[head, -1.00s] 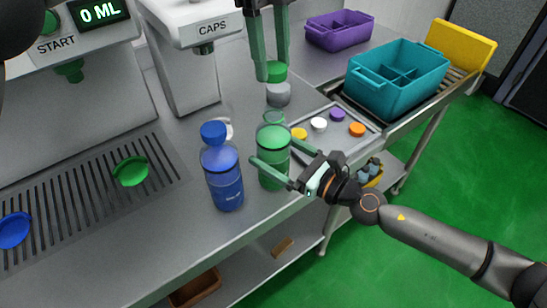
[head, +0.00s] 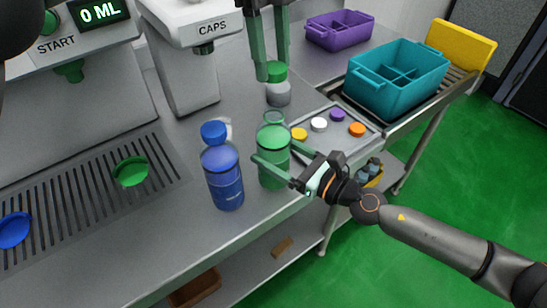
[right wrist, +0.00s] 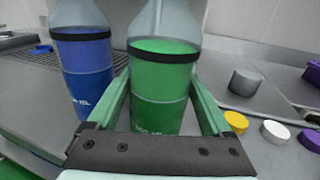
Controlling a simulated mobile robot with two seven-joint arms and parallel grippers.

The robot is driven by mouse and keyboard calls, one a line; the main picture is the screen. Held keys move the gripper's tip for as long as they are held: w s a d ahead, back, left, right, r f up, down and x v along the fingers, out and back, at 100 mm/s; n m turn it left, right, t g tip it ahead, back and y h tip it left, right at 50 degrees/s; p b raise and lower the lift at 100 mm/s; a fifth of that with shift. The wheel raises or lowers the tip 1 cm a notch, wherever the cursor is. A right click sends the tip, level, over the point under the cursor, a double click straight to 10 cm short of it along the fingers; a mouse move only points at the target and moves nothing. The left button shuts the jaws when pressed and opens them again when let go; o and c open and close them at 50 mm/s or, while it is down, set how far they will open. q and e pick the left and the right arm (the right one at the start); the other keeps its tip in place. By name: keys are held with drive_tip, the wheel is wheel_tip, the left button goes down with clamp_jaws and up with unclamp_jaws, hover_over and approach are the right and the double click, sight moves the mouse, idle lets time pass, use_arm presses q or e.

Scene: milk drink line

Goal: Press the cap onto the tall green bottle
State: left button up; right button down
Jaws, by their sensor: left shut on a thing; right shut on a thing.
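The tall green bottle (head: 273,160) stands upright near the counter's front edge, with clear upper walls and an open neck. My right gripper (head: 278,168) is shut around its body; the right wrist view shows the bottle (right wrist: 160,90) between both fingers. My left gripper (head: 272,72) points down behind the bottle, shut on a green cap (head: 277,71). The cap is above a small grey cylinder (head: 279,94) on the counter, whose top shows bare in the right wrist view (right wrist: 245,82). The cap is apart from the bottle neck.
A capped blue bottle (head: 223,175) stands close left of the green bottle. A tray (head: 318,142) with loose yellow, white, purple and orange caps lies to the right. A teal crate (head: 372,98) and a purple crate (head: 340,36) stand farther back. The caps dispenser (head: 185,70) is behind left.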

use_arm(q)
hover_over(273, 109)
drive_tip(key=shift+w+f, duration=0.15)
drive_tip(key=shift+f, duration=2.35)
drive_tip(key=shift+f, duration=0.9)
drive_tip(key=shift+f, duration=0.6)
drive_tip(key=o, duration=1.4)
drive_tip(key=shift+c, duration=0.2)
drive_tip(key=r, duration=0.8)
drive_tip(key=w+a+r, duration=0.1)
drive_tip(key=r, duration=0.3)
drive_tip(key=shift+a, duration=0.1)
